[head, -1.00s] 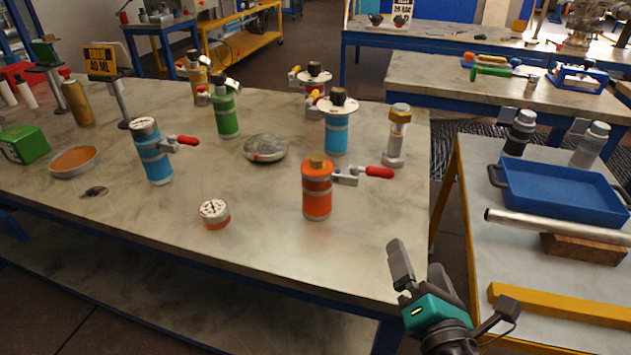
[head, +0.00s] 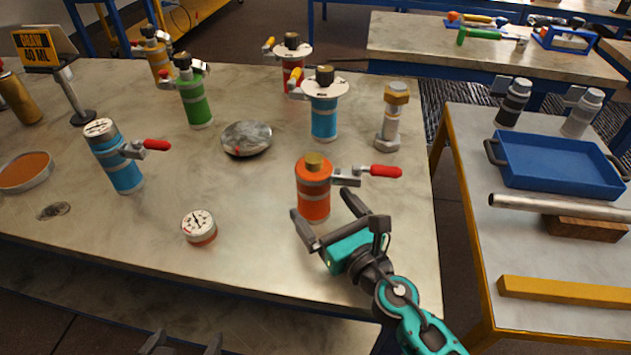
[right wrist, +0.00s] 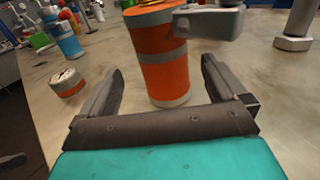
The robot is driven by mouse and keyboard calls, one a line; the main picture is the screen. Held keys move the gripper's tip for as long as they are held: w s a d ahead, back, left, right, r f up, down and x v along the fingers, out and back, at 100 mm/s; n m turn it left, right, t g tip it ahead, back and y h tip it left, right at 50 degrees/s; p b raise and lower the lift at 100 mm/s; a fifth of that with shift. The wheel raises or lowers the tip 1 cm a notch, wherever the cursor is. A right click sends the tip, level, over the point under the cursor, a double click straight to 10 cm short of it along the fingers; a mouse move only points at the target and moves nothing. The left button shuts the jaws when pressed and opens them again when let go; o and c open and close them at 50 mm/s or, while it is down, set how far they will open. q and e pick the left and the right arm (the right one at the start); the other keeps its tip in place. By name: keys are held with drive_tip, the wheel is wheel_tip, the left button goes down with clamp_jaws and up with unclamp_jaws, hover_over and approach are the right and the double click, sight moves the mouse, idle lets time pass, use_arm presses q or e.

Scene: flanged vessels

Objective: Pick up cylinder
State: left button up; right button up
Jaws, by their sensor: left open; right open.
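An orange cylinder (head: 313,190) with a brass cap and a red-handled side valve stands upright on the marble-topped table. My right gripper (head: 322,207) is open at its near side, fingers pointing at it. Other cylinders stand upright: a blue one (head: 119,160) with a gauge top at left, a green one (head: 194,100), and a blue one (head: 324,122) with a white disc. My left gripper (head: 184,341) is open and empty at the bottom edge, partly cut off.
A round gauge (head: 199,227) lies left of the orange cylinder, and a silver dish (head: 246,139) lies behind. A large bolt (head: 391,115) stands at the table's right side. A side table at right holds a blue tray (head: 560,165) and a metal pipe (head: 540,208).

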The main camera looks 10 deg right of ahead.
drive_tip(key=shift+x, duration=3.3)
drive_tip(key=shift+d+f, duration=0.1)
drive_tip(key=shift+d, duration=0.1)
drive_tip(key=shift+c, duration=0.4)
drive_tip(key=c, duration=1.3)
drive_tip(key=shift+w, duration=0.1)
drive_tip(key=shift+c, duration=0.8)
drive_tip(key=shift+r+p, duration=0.2)
drive_tip(key=shift+p, duration=0.1)
